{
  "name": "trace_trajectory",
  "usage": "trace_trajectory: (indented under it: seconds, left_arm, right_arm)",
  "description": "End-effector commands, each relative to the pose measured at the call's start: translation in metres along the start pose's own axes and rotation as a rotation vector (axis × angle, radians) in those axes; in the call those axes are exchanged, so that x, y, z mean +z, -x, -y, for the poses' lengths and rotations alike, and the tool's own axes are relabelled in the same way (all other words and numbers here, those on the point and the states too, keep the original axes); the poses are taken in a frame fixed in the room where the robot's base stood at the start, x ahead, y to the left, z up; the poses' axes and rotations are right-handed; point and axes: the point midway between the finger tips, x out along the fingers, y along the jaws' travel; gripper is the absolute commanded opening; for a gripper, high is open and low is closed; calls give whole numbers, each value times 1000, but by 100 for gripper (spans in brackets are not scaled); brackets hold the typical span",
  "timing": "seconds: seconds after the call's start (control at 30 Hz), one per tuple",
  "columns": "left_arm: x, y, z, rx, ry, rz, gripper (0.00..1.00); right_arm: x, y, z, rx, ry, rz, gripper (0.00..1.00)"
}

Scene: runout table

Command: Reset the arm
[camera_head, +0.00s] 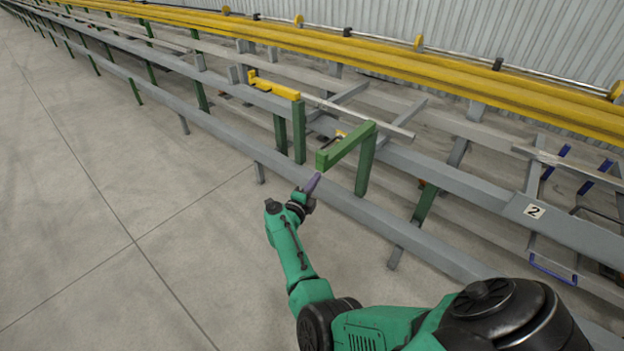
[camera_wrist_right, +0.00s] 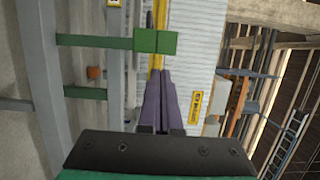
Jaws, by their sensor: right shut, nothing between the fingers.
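My right arm (camera_head: 292,258) is green and black and reaches out from the lower right of the head view. Its gripper (camera_head: 313,183) has purple fingers and is close to the near grey rail, beside the end of a green bracket (camera_head: 346,146). In the right wrist view the two purple fingers (camera_wrist_right: 161,78) lie together, with nothing between them. The green bracket's end shows just beyond the fingertips in that view (camera_wrist_right: 155,41); I cannot tell whether they touch. My left gripper is not in view.
The runout table's grey rail (camera_head: 225,140) runs from upper left to lower right. Green posts (camera_head: 299,132) and a yellow block (camera_head: 274,86) stand along it. Long yellow beams (camera_head: 400,60) run behind. A plate marked 2 (camera_head: 534,211) is at right. The concrete floor (camera_head: 90,220) at left is clear.

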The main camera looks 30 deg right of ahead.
Motion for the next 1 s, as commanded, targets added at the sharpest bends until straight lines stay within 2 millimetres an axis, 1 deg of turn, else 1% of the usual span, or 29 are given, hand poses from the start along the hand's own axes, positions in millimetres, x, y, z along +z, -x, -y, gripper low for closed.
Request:
trace_trajectory:
  seconds: [0.03, 0.1, 0.23, 0.27, 0.33, 0.37, 0.4, 0.47, 0.5, 0.57, 0.6, 0.67, 0.7, 0.77, 0.8, 0.87, 0.9, 0.97, 1.0]
  left_arm:
    - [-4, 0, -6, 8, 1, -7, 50]
    - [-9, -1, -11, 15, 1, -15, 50]
    - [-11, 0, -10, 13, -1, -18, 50]
    - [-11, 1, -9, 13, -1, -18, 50]
    - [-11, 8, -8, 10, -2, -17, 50]
    - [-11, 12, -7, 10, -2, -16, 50]
    - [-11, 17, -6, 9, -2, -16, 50]
    - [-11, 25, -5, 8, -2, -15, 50]
    - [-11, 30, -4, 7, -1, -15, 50]
    - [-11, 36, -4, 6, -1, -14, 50]
    - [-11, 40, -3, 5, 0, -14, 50]
    - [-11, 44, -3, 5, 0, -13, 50]
    - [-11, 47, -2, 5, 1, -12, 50]
    - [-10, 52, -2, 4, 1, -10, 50]
    - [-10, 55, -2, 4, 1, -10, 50]
    - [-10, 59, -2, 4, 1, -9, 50]
    - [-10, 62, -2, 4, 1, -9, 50]
    - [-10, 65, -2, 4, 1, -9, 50]
    - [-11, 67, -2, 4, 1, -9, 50]
  right_arm:
    - [0, 0, 0, 1, 0, 0, 0]
    - [0, 0, -1, 1, 1, 0, 0]
    - [0, 0, -1, 1, 5, 2, 0]
    - [0, 1, -3, -2, 22, 15, 0]
    - [5, 9, -16, -24, 140, 108, 0]
    - [7, 15, -28, -36, 224, 175, 0]
    - [12, 28, -48, -51, 352, 282, 0]
    - [14, 54, -87, -62, 563, 466, 0]
    - [10, 76, -117, -61, 702, 593, 0]
    - [-3, 109, -162, -48, 894, 771, 0]
    - [-17, 132, -190, -34, 1010, 881, 0]
    - [-44, 165, -229, -8, 1169, 1037, 0]
    - [-66, 187, -252, 13, 1268, 1136, 0]
    - [-103, 218, -283, 50, 1408, 1279, 0]
    - [-131, 238, -301, 75, 1498, 1372, 0]
    - [-176, 266, -322, 115, 1628, 1508, 0]
    - [-207, 284, -334, 144, 1708, 1596, 0]
    - [-253, 306, -346, 185, 1818, 1716, 0]
    - [-280, 319, -350, 209, 1880, 1786, 0]
